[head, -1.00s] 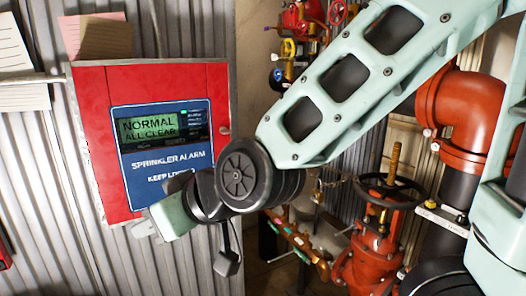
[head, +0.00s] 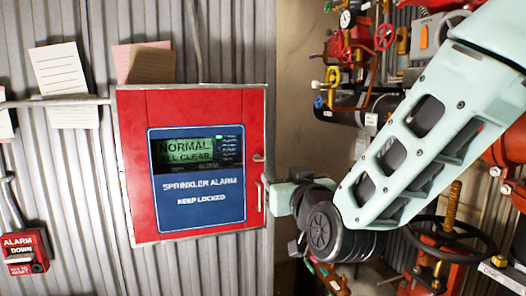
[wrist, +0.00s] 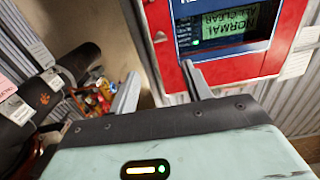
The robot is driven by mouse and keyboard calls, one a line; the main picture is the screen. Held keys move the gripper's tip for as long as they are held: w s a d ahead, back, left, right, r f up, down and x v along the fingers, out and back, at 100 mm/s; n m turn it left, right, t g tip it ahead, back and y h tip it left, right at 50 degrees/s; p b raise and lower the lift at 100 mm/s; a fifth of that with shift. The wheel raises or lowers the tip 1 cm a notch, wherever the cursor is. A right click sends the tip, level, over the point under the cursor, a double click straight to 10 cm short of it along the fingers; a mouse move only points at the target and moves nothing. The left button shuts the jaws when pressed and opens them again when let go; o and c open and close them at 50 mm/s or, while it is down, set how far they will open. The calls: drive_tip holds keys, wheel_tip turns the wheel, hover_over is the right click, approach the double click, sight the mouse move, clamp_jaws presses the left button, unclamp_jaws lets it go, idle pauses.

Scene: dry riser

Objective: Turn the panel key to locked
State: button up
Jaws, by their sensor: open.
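The red sprinkler alarm panel (head: 192,222) hangs on the corrugated wall, its door closed. Its screen (head: 186,151) reads "NORMAL ALL CLEAR", with a green light beside it. A small metal fitting (head: 258,157) on the panel's right edge may be the key; its turn position is too small to tell. In the head view my gripper is at the panel's lower right edge, fingertips hardly visible; contact cannot be told.
Red pipes and valves, including a dark handwheel (head: 449,235), crowd the right side near my arm. A red alarm pull box (head: 24,252) is at the lower left. Paper notes (head: 63,70) hang on the wall above the panel.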

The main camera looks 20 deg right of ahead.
sight(256, 159)
drive_tip(key=w+p, duration=1.1)
drive_tip(key=w, duration=0.3)
drive_tip(key=shift+w, duration=0.35)
drive_tip(key=shift+c, duration=0.3)
drive_tip(key=c, duration=0.9)
